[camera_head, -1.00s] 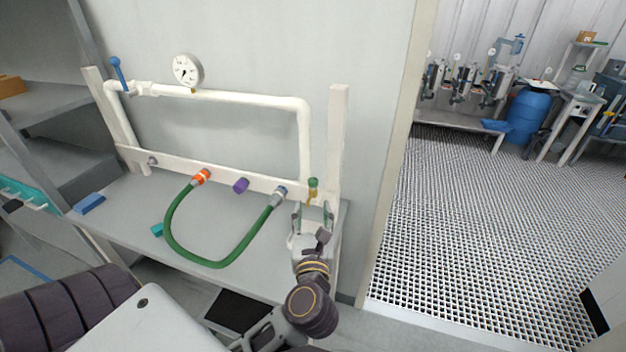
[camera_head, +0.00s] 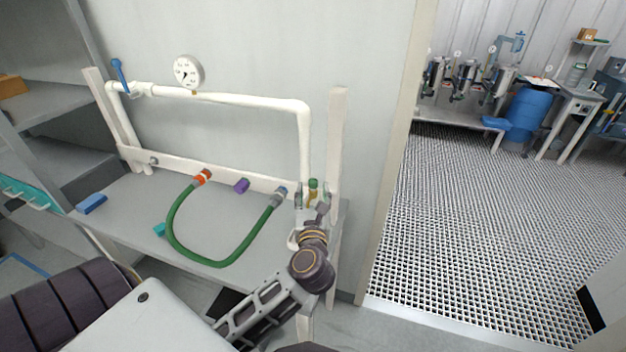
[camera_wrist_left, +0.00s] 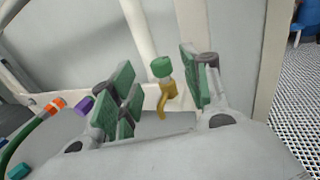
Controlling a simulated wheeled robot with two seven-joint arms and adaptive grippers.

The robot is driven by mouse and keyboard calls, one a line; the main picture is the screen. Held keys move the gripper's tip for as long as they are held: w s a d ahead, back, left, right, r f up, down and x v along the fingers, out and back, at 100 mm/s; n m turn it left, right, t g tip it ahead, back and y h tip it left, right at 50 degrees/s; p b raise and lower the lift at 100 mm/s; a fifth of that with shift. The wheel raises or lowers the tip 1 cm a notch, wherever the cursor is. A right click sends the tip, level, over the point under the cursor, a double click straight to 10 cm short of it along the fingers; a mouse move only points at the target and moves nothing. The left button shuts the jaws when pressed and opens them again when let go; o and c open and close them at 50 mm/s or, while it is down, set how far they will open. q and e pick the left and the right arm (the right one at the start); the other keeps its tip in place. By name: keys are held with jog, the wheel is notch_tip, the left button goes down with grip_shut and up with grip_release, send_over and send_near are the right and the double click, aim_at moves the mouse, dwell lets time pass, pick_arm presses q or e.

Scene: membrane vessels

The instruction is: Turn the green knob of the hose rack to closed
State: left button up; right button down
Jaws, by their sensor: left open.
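The green knob (camera_head: 313,184) sits on top of a small brass valve (camera_head: 312,196) at the right end of the white hose rack (camera_head: 210,94). In the left wrist view the green knob (camera_wrist_left: 161,67) stands above the brass valve body (camera_wrist_left: 168,88), between the finger pads and apart from both. My left gripper (camera_head: 312,196) is open around the knob's place, one finger on each side; the left wrist view also shows its open green-padded fingers (camera_wrist_left: 160,85). My right gripper is not in view.
A green hose (camera_head: 222,264) loops from an orange coupling (camera_head: 203,175) to a grey coupling (camera_head: 280,194). A purple cap (camera_head: 241,186) sits between them. A gauge (camera_head: 188,72) and blue lever (camera_head: 118,70) are on the upper pipe. The rack's right post (camera_head: 336,150) is close to the gripper.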

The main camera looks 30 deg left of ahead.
aim_at(313, 184)
pick_arm(q)
jog(key=x, duration=0.3)
jog(key=shift+r, duration=0.1)
jog(key=shift+w+a+p, duration=0.4)
jog(key=shift+w, duration=0.25)
jog(key=shift+w+a, duration=0.4)
jog(key=shift+w, duration=0.2)
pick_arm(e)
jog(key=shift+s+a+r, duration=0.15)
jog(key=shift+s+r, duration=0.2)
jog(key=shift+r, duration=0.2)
pick_arm(q)
jog(key=c, duration=1.1)
jog(key=shift+o, duration=0.2)
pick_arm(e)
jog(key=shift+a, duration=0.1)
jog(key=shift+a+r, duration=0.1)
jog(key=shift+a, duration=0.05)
